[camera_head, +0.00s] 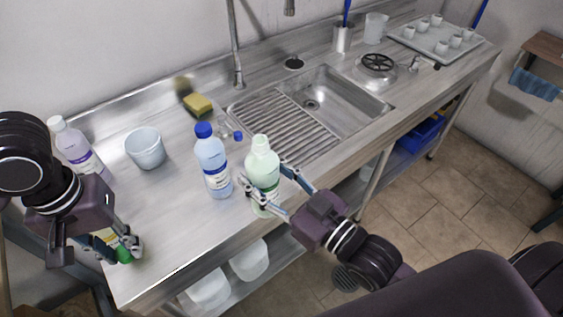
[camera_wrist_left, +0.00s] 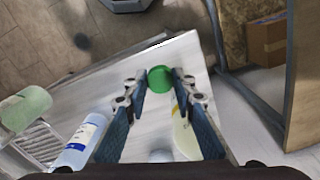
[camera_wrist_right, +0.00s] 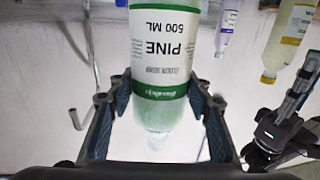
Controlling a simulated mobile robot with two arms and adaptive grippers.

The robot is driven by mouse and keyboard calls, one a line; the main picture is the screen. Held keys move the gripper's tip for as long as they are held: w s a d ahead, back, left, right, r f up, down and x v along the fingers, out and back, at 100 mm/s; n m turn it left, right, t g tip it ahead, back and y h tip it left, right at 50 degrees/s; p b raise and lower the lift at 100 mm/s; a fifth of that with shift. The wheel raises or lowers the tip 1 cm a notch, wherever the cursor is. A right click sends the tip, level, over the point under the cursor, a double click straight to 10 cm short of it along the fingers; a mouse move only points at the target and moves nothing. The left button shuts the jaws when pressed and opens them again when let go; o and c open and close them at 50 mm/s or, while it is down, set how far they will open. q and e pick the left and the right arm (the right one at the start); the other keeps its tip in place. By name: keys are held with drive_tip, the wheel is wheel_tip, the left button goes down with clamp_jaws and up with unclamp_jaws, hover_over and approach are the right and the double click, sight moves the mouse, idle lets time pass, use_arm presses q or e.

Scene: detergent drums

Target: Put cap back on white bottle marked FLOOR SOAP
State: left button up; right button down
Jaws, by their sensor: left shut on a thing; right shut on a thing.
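A pale, whitish-green bottle (camera_head: 262,163) stands near the front edge of the steel counter, its neck bare of a cap. Its white and green label (camera_wrist_right: 164,50) reads PINE 500 ML in the right wrist view; a smaller line there is too blurred to read surely. My left gripper (camera_wrist_left: 160,82) is shut on a round green cap (camera_wrist_left: 161,77), at the left end of the counter, well apart from the bottle. The cap also shows in the head view (camera_head: 124,254).
A blue-capped bottle (camera_head: 212,165) stands just left of the pale bottle. A purple-labelled bottle (camera_head: 76,143), white tub (camera_head: 146,148) and yellow sponge (camera_head: 197,104) stand or lie farther left and back. A yellow-labelled bottle (camera_wrist_right: 289,40) is near my left gripper. The sink (camera_head: 333,97) lies behind.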

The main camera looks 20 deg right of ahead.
drive_tip(key=shift+s+a+f+n+g+y, duration=0.15)
drive_tip(key=shift+a+n+g+y, duration=0.45)
drive_tip(key=shift+a+y, duration=0.4)
drive_tip(key=shift+s+a+f+n+g+y, duration=0.15)
drive_tip(key=shift+a+n+g+y, duration=0.45)
drive_tip(key=shift+a, duration=0.65)
drive_tip(key=shift+r, duration=0.1)
use_arm(q)
drive_tip(key=w+d+r+n, duration=0.3)
drive_tip(key=d+r+n, duration=0.1)
drive_tip(key=d+r, duration=0.6)
drive_tip(key=w+d+r+n, duration=0.3)
drive_tip(key=d+r, duration=0.7)
drive_tip(key=d, duration=0.4)
drive_tip(key=shift+n, duration=0.5)
drive_tip(key=shift+f, duration=0.1)
drive_tip(key=shift+f, duration=1.95)
